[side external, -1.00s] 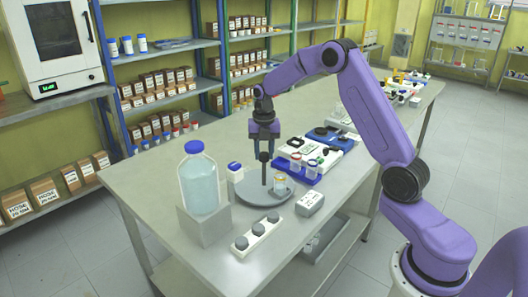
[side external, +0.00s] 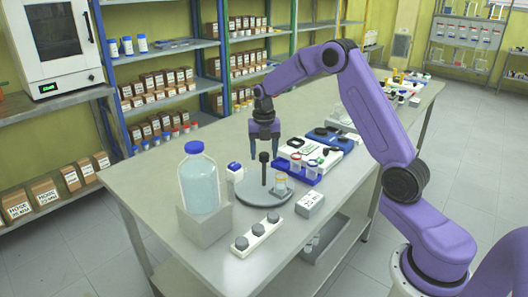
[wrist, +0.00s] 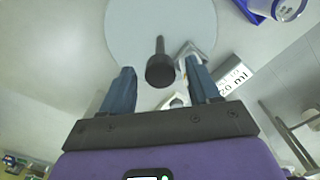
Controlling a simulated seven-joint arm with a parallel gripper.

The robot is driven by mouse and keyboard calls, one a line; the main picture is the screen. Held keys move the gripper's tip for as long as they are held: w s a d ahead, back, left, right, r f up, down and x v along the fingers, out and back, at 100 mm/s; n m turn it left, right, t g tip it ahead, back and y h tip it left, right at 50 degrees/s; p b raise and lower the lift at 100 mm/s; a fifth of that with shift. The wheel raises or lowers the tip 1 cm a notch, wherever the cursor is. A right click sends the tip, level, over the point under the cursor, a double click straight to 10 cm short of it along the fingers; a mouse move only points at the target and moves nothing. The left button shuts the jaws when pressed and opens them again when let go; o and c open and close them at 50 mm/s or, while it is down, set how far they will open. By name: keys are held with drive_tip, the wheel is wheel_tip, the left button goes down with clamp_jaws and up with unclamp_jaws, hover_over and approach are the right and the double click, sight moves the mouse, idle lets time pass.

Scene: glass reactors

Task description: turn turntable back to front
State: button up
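The turntable (side external: 248,190) is a flat grey disc on the bench, with a dark upright post (side external: 264,170) topped by a black knob (side external: 264,157). In the wrist view the pale disc (wrist: 135,30) fills the top centre, and the knob (wrist: 160,70) shows between the finger lines. My gripper (side external: 264,152) is above the disc, pointing down at the post. In the wrist view its two blue fingers (wrist: 161,82) are wide apart with nothing gripped. I cannot tell whether the fingertips reach below the knob top.
A large bottle with a blue cap (side external: 199,180) stands in a grey block at left. A strip with grey knobs (side external: 256,234) and a labelled white box (side external: 310,203) sit in front. A blue rack (side external: 306,172) with vials is close at right.

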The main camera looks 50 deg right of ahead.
wheel_tip(320, 180, up, 17)
drive_tip(key=shift+r, duration=0.2)
idle(0.5)
idle(0.3)
drive_tip(key=s+a+f+m, duration=0.3)
drive_tip(key=s+a+m, duration=0.4)
drive_tip(key=s+a, duration=0.9)
drive_tip(key=s+f+m, duration=0.3)
drive_tip(key=s, duration=0.8)
drive_tip(key=s+f+m, duration=0.4)
drive_tip(key=s, duration=0.7)
drive_tip(key=shift+a+f+m, duration=0.25)
drive_tip(key=shift+a+m, duration=0.05)
drive_tip(key=shift+a, duration=0.1)
drive_tip(key=shift+s, duration=0.1)
